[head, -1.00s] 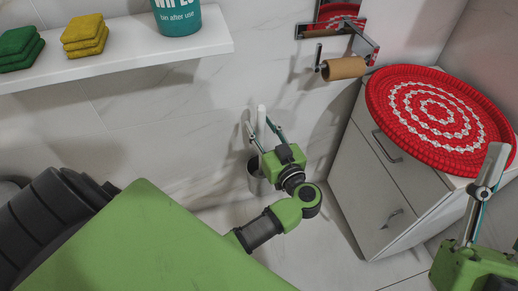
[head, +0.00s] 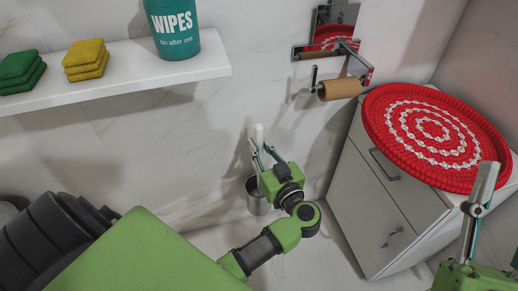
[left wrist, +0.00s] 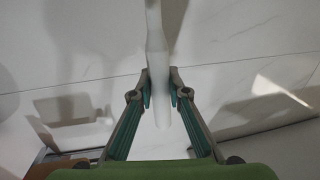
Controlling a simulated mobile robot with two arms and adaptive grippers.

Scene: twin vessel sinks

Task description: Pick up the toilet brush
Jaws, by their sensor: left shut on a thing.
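The toilet brush shows as a white upright handle (head: 259,133) low against the wall. Its lower part goes down behind my left gripper toward a grey metal holder (head: 257,201) on the floor. I cannot tell whether the brush head is in the holder. My left gripper (head: 260,152) is shut on the white handle. In the left wrist view, the handle (left wrist: 155,35) passes between the fingertips (left wrist: 159,88) of this gripper. My right gripper (head: 483,178) is partly in view at the lower right, away from the brush, and its jaw state is unclear.
A toilet roll holder (head: 341,89) is on the wall. A white cabinet (head: 375,210) with a red round mat (head: 437,135) stands right.

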